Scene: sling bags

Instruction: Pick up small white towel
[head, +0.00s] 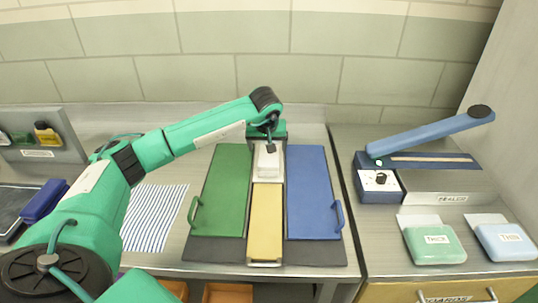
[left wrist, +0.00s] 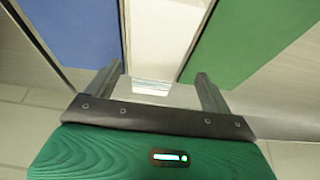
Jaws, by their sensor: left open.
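A small white folded item, which looks like the white towel (head: 267,164), lies at the far end of the narrow middle channel between the green and blue panels. My left arm reaches over from the left, and my left gripper (head: 269,142) points down at the towel's back end. In the left wrist view the gripper (left wrist: 157,86) is open, its two fingers apart. A pale layered edge (left wrist: 152,87), apparently the towel, shows between and beyond the fingertips. I cannot tell whether the fingers touch it. My right gripper is not in view.
The green panel (head: 225,180) and blue panel (head: 309,185) have side handles; a yellow panel (head: 266,215) lies between them. A striped cloth (head: 152,222) lies at left. A blue sealer (head: 380,187) and wrapped packs (head: 433,243) stand at right. A wall is behind.

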